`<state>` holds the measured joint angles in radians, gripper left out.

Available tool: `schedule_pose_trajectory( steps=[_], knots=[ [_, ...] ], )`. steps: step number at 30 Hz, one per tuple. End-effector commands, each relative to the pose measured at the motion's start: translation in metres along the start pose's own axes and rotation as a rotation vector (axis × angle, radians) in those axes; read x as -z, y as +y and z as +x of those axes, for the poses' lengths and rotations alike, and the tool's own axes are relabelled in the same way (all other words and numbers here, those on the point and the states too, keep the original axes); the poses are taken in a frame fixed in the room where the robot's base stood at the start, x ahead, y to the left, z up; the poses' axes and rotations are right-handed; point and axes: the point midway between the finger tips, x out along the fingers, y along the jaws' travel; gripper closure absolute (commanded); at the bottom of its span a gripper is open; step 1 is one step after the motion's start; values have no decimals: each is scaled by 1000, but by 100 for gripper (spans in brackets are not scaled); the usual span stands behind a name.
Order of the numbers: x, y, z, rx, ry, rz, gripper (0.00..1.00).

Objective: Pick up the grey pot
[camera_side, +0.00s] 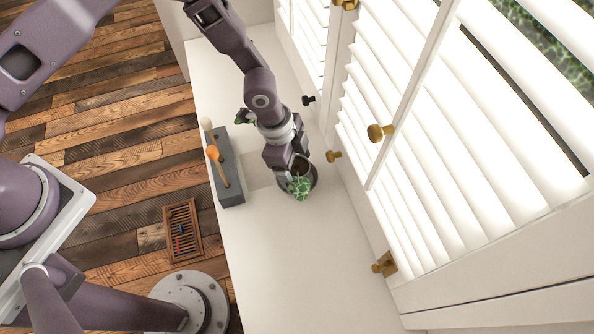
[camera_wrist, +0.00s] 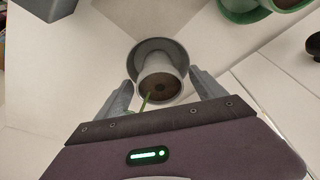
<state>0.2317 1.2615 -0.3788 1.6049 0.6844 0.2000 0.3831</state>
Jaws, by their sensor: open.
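The grey pot (camera_wrist: 158,63) shows in the wrist view with dark soil and a thin green stem, on a round grey saucer (camera_wrist: 145,48). In the side view, green leaves (camera_side: 299,188) cover part of the pot, which stands on the white sill near the shutters. My gripper (camera_wrist: 160,86) is open, with one finger on each side of the pot. The fingers look apart from its wall, with a small gap on each side. In the side view my gripper (camera_side: 290,166) is right at the pot and partly hides it.
A green pot (camera_wrist: 243,12) with soil stands nearby; its plant (camera_side: 243,117) shows partly behind my arm. A grey block (camera_side: 230,185) with a wooden stick and an orange ball lies at the sill's left edge. Shutters with brass knobs (camera_side: 380,132) border the right. The front sill (camera_side: 310,270) is clear.

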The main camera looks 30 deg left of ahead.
Motion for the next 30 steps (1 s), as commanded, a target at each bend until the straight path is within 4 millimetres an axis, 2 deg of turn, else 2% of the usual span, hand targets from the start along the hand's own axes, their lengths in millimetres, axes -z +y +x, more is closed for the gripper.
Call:
schedule_pose_trajectory(
  steps=[4, 16, 23, 26, 30],
  knots=[
    [0, 0, 0, 0, 0, 0, 22],
    [0, 0, -1, 0, 0, -1, 100],
    [1, 0, -3, 1, 1, -1, 100],
    [6, -1, -19, 3, 3, 0, 100],
    [16, -1, -55, 4, 3, -1, 100]
  ],
)
